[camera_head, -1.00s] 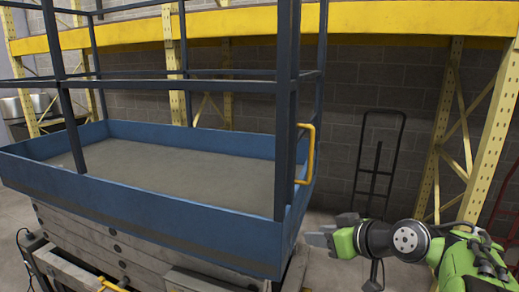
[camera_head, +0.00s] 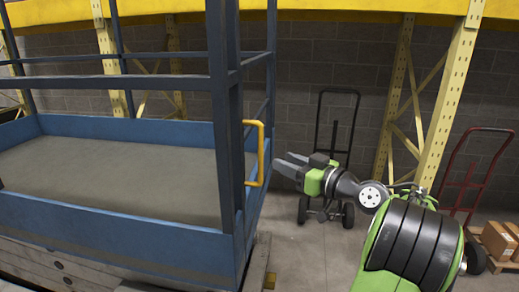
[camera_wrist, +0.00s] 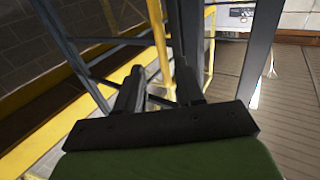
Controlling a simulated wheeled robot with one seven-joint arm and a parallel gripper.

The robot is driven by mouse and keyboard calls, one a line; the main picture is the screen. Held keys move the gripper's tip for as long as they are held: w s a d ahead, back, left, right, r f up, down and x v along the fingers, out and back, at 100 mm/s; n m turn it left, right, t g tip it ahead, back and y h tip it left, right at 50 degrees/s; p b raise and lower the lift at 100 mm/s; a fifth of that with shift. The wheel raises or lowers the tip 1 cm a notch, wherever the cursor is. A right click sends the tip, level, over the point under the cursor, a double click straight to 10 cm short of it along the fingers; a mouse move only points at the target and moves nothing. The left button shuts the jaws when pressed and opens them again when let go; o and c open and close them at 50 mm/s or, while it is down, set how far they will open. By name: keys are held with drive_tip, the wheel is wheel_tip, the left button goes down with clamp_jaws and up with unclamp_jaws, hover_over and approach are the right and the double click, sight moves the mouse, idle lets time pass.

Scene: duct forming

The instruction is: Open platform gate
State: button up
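The blue lift platform (camera_head: 120,236) has a railed end on its right side, where the gate is. A yellow handle (camera_head: 258,155) is fixed upright on that end beside a blue post. The gate looks closed, though its edges are hard to make out. My gripper (camera_head: 281,160) is just right of the handle, its fingers pointing left toward it. In the wrist view my gripper (camera_wrist: 159,68) has its two fingers apart. A yellow bar, likely the handle (camera_wrist: 157,30), shows beyond and between the fingertips. I cannot see any contact.
A black hand truck (camera_head: 333,150) stands by the grey brick wall behind my gripper. A red hand truck (camera_head: 470,175) and cardboard boxes (camera_head: 499,241) are at the right. Concrete floor (camera_head: 312,250) is clear beside the platform.

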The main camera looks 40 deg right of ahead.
sight(262, 152)
drive_tip(key=w+p, duration=0.1)
drive_tip(key=w, duration=0.5)
drive_tip(key=w+a+p, duration=0.1)
drive_tip(key=w, duration=0.2)
drive_tip(key=shift+w+r+p, duration=0.1)
drive_tip(key=shift+w+p, duration=0.05)
drive_tip(key=shift+p, duration=0.15)
clamp_jaws()
